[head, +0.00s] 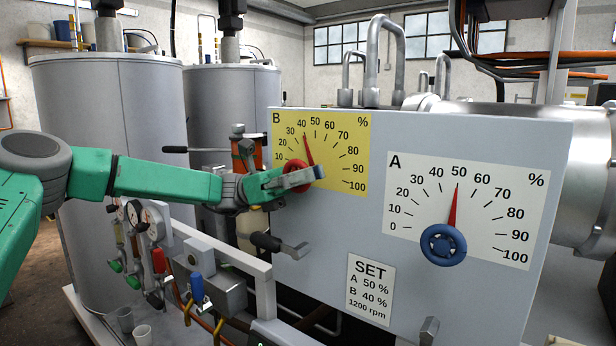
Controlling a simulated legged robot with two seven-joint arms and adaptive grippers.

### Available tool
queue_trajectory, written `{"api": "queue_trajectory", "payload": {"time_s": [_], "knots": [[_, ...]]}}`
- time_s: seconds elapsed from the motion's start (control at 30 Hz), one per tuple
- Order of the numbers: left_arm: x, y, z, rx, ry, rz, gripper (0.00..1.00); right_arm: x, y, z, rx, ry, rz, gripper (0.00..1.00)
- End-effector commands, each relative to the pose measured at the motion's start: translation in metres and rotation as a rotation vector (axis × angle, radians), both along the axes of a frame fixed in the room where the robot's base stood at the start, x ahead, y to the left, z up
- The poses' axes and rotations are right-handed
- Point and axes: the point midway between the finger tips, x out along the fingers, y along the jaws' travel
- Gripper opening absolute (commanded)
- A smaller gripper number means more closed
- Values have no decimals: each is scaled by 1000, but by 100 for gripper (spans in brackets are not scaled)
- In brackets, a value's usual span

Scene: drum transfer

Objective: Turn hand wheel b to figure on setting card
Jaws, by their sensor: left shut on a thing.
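Hand wheel B (292,164) is red and sits at the base of the yellow B dial (352,130) on the grey panel. My left gripper (303,178) comes in from the left and is shut on this wheel, hiding much of it. The red pointer (308,150) of dial B stands nearly upright, leaning slightly left, with its tip just under the figure 40. The setting card (371,290) on the lower panel reads SET, A 50 %, B 40 %, 1200 rpm. My right gripper is not in view.
Blue hand wheel A (443,245) is on the white A dial (520,205), its pointer at about 50. A black-gripped lever (280,244) projects below my left gripper. Gauges, valves and a rail stand at lower left, in front of large grey tanks (110,100).

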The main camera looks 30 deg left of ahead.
Motion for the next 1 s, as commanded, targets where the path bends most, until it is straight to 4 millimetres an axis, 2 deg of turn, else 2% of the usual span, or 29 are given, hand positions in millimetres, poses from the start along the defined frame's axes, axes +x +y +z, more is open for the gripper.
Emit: {"api": "queue_trajectory", "payload": {"time_s": [0.17, 0.2, 0.27, 0.67, 0.77, 1.0], "knots": [[1, 1, 3, -1, -3, 5, 0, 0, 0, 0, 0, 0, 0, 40], [1, 1, 3, -1, -4, 6, 19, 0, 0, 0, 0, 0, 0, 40], [1, 1, 3, -1, -4, 6, 38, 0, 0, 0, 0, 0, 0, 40], [1, 8, -1, 1, -2, 5, 38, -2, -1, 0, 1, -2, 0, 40], [3, 20, -6, 0, -1, 7, 38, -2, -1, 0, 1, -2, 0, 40], [8, 69, -25, 1, 0, 6, 38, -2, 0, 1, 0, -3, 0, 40]]}}
